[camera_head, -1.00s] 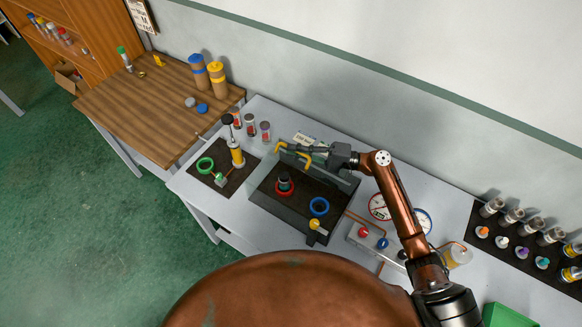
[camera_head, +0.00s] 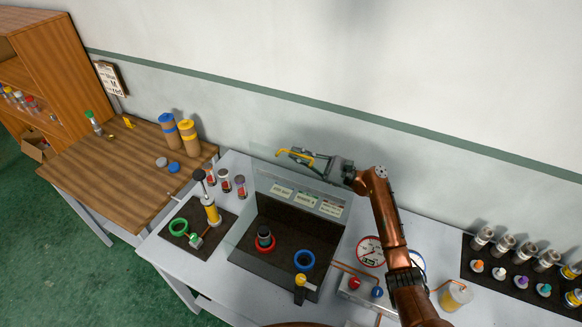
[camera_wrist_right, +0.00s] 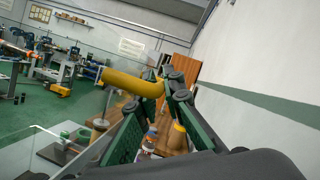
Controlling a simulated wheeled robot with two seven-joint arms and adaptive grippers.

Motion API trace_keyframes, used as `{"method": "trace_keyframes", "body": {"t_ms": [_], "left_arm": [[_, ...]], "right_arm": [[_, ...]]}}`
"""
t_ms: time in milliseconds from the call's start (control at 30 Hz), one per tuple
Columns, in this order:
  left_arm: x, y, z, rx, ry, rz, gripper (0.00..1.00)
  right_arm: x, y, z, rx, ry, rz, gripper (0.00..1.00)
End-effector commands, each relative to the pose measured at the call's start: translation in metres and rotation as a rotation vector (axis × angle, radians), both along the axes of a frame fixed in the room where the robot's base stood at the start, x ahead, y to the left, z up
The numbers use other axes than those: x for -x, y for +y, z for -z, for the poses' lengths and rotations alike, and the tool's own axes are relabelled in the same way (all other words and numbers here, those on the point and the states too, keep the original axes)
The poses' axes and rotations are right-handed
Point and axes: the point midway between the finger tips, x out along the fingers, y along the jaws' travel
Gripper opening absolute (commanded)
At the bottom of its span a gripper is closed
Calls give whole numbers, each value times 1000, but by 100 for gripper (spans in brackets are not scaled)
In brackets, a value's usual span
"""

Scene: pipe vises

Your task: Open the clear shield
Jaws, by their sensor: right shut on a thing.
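The clear shield (camera_head: 290,176) is raised, standing up at the back of a dark open-fronted case (camera_head: 262,270) in the head view. Its yellow handle (camera_head: 283,152) is at the top, and it shows large in the right wrist view (camera_wrist_right: 130,83). My right gripper (camera_head: 306,158) is shut on the handle, high above the case. Inside the case are a red ring with a dark cylinder (camera_head: 265,239) and a blue ring (camera_head: 304,260). The shield's edges are faint and its exact tilt is hard to tell. My left gripper is not in view.
A dark mat (camera_head: 188,243) with a green ring and yellow cylinder lies left of the case. Several jars stand behind it. Round gauges (camera_head: 370,250) and a valve board (camera_head: 362,288) sit to the right. The wall is close behind.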

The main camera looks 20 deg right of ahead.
Motion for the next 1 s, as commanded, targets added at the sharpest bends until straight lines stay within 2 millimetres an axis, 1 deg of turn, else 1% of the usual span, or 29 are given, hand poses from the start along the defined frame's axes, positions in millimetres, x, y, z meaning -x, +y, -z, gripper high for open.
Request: {"method": "trace_keyframes", "body": {"t_ms": [33, 100, 300, 800, 833, 900, 1000], "left_arm": [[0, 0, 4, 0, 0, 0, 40], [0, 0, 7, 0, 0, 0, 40], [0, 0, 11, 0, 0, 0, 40], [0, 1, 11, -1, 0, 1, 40], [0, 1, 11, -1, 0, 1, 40], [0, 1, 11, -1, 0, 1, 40], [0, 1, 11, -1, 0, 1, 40]], "right_arm": [[-4, -4, 3, -16, 17, 1, 0], [-9, -8, 5, -35, 38, 1, 0], [-16, -15, 6, -68, 75, 0, 0], [-18, -16, 7, -76, 86, 0, 0], [-18, -16, 8, -76, 86, 0, 10], [-18, -16, 7, -76, 85, 0, 15], [-18, -16, 7, -76, 85, 0, 16]]}}
